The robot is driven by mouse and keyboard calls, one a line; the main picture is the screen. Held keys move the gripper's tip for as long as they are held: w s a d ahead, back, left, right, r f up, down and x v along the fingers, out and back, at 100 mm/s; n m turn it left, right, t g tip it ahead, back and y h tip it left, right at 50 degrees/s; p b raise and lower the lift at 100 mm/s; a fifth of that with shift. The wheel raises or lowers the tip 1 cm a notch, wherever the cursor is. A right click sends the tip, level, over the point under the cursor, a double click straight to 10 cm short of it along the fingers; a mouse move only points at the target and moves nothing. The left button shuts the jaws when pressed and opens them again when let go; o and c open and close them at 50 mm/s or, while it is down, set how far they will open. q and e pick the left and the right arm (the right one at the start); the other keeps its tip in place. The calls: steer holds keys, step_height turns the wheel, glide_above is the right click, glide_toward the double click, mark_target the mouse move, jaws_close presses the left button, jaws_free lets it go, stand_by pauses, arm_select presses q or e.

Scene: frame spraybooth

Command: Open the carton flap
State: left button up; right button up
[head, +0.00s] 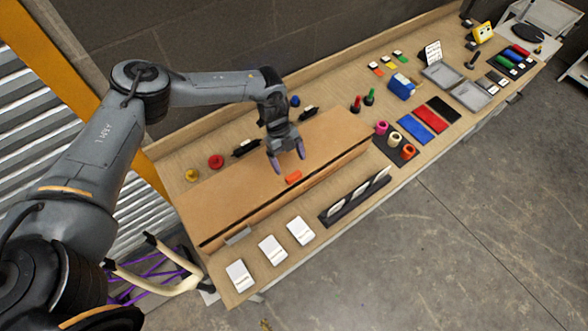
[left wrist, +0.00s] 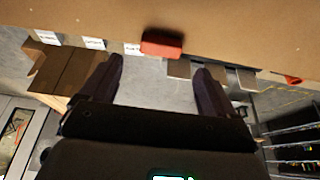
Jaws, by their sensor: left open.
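A long brown carton (head: 325,177) lies on the wooden bench. Its flap (head: 232,200) lies flat across the top, with a dark line along the front edge. An orange tab (head: 293,177) sits on the flap near that edge. The tab also shows in the left wrist view (left wrist: 162,43), between and just beyond my fingertips. My left gripper (head: 287,155) is open and empty above the flap, just behind the tab in the head view. It appears apart from the tab. My right gripper is not in view.
White cards (head: 272,250) and a dark rack (head: 354,197) stand in front of the carton. Behind it are a red round item (head: 216,161) and a blue knob (head: 295,101). Tape rolls (head: 395,139), coloured pads and trays crowd the bench to the right.

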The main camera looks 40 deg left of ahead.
mark_target(294, 176)
arm_select(q)
steer(key=shift+p+x, duration=0.35)
steer(key=shift+x, duration=2.3)
steer(key=c, duration=1.5)
steer(key=shift+r, duration=0.35)
